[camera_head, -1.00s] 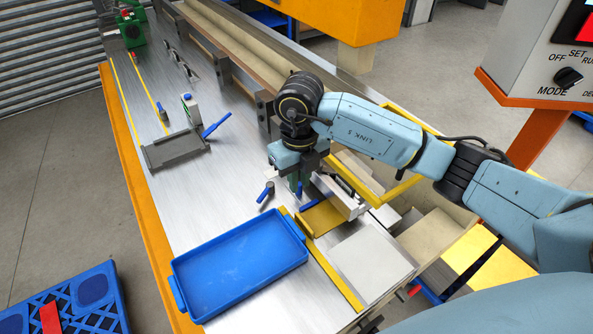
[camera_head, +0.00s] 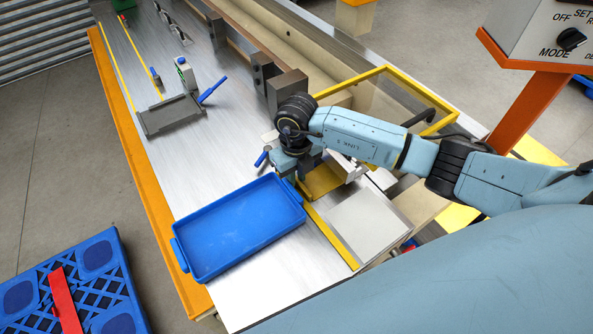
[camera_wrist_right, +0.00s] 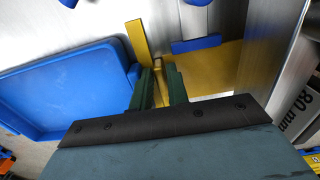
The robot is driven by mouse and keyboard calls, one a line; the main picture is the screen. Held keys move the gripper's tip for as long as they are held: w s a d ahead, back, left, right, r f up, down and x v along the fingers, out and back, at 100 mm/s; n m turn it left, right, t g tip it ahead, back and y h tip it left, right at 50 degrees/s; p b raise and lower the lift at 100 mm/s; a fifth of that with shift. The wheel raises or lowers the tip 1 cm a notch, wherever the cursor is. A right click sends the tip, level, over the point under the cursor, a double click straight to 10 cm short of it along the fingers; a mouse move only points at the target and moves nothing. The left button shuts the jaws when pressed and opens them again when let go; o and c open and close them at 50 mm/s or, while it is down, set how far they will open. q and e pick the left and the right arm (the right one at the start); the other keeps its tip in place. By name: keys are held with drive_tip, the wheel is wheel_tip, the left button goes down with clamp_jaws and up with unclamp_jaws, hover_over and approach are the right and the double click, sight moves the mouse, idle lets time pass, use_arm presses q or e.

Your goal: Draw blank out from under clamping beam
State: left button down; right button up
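A flat yellow sheet (camera_head: 322,180), which looks like the blank, lies on the metal table just right of the blue tray. It also shows in the right wrist view (camera_wrist_right: 222,62). A pale bar (camera_head: 352,172), perhaps the clamping beam, stands along its right side; the arm partly hides it. My right gripper (camera_wrist_right: 159,72) is low beside the sheet's edge at the yellow guide strip (camera_wrist_right: 138,42). Its two green fingers stand apart with a gap between them; yellow shows in the gap, and contact cannot be seen. My left gripper is in neither view.
The blue tray (camera_head: 180,252) stands close left of the right gripper. A pale square plate (camera_head: 368,225) lies in front of the sheet.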

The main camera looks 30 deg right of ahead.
sight(313, 195)
drive_tip(key=shift+c, duration=0.5)
clamp_jaws()
drive_tip(key=shift+d, duration=0.2)
idle(0.6)
drive_tip(key=shift+s+d+r+p, duration=0.15)
drive_tip(key=shift+s+p, duration=0.55)
drive_tip(key=shift+s, duration=0.2)
drive_tip(key=shift+s+d+p, duration=0.15)
drive_tip(key=shift+s+p, duration=0.45)
drive_tip(key=shift+s, duration=0.45)
drive_tip(key=shift+s+d+p, duration=0.15)
drive_tip(key=shift+s+p, duration=0.4)
drive_tip(key=shift+s, duration=0.45)
drive_tip(key=shift+s+d+p, duration=0.2)
drive_tip(key=shift+s+p, duration=0.45)
drive_tip(key=shift+s, duration=0.65)
drive_tip(key=shift+s+d+p, duration=0.15)
drive_tip(key=shift+s+p, duration=0.45)
drive_tip(key=shift+s, duration=0.7)
drive_tip(key=shift+s+d+p, duration=0.2)
drive_tip(key=shift+s+p, duration=0.35)
drive_tip(key=shift+s, duration=0.95)
drive_tip(key=shift+s+d+p, duration=0.2)
drive_tip(key=shift+s+p, duration=0.35)
drive_tip(key=shift+s, duration=0.9)
